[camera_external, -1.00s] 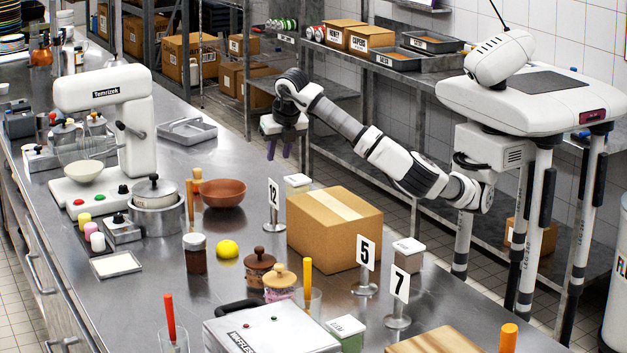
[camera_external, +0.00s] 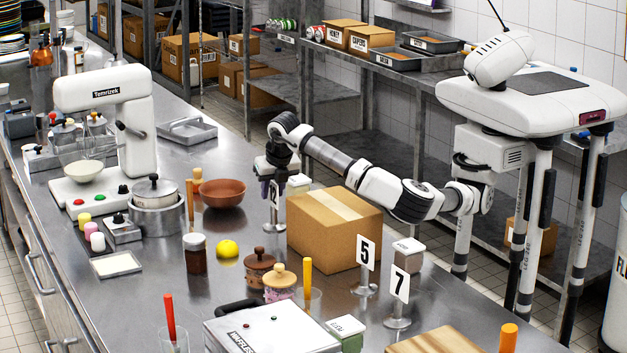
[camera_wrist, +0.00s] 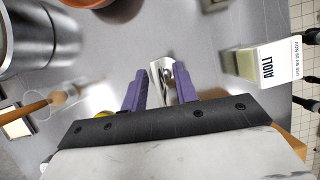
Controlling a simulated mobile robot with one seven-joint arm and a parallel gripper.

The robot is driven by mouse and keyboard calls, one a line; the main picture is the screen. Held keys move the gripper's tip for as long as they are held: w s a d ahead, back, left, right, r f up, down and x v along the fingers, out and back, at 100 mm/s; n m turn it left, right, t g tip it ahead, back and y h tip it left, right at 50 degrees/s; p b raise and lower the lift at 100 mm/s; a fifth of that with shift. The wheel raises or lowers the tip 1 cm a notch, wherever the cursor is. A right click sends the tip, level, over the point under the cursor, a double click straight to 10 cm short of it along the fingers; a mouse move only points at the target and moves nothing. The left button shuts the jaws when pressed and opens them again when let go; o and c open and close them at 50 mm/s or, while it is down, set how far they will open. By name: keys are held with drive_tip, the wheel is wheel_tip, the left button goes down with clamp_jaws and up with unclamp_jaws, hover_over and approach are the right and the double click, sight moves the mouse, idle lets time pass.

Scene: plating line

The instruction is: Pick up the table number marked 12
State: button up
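The table number marked 12 (camera_external: 274,222) stands upright on its round metal base on the steel counter, left of the cardboard box. Its white card is mostly hidden behind my gripper in the external view. My gripper (camera_external: 272,186) is at the height of the card, pointing down. In the wrist view the two purple fingers of my gripper (camera_wrist: 160,92) are apart. The stand of the table number (camera_wrist: 162,68) shows in the gap between them, and I see no finger clearly pressing on it.
A cardboard box (camera_external: 335,232) sits close on the right. An aioli container (camera_wrist: 258,64) is right of the fingers. A brown bowl (camera_external: 222,193) and a metal pot (camera_external: 158,216) are left. Table numbers 5 (camera_external: 365,253) and 7 (camera_external: 400,286) stand nearer the front.

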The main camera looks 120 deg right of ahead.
drive_tip(key=shift+d+f, duration=0.1)
drive_tip(key=shift+f, duration=0.15)
clamp_jaws()
idle(1.3)
